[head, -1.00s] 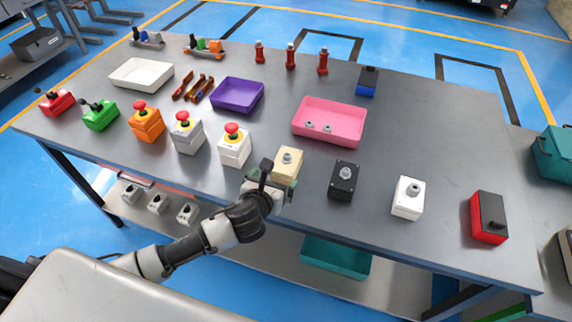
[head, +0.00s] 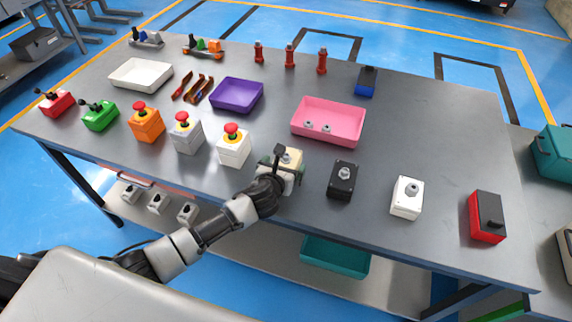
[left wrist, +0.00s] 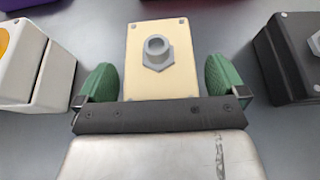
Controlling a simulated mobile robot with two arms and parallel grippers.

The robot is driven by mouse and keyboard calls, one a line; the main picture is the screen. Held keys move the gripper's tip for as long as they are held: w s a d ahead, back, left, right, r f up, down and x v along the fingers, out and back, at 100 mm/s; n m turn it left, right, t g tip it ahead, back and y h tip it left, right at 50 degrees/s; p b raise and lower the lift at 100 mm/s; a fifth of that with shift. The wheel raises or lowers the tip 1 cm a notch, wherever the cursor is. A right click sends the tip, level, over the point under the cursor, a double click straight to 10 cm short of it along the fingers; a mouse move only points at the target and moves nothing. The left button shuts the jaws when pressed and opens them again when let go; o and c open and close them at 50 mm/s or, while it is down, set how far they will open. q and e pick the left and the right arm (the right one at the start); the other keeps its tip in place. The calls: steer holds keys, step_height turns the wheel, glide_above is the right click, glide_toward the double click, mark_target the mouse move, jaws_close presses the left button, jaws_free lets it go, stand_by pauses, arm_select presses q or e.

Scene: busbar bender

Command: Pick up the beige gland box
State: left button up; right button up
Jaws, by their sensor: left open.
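The beige gland box (head: 290,157) stands on the table near its front edge, with a grey gland on its top. In the left wrist view the box (left wrist: 148,78) lies between the two green fingertips. My left gripper (head: 283,168) is open at the box, one finger on either side. The left wrist view shows the same gripper (left wrist: 163,85) with a gap between the box and each finger. The lower part of the box is hidden by my gripper in the head view. My right gripper is not in view.
A black gland box (head: 343,179) stands close on the right, and a white emergency-stop box (head: 234,150) close on the left. A pink tray (head: 345,123) with two grey glands is behind. A white gland box (head: 407,198) stands further right.

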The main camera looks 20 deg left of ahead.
arm_select(q)
steer(key=c, duration=1)
steer(key=shift+c, duration=0.3)
steer(key=shift+r, duration=0.1)
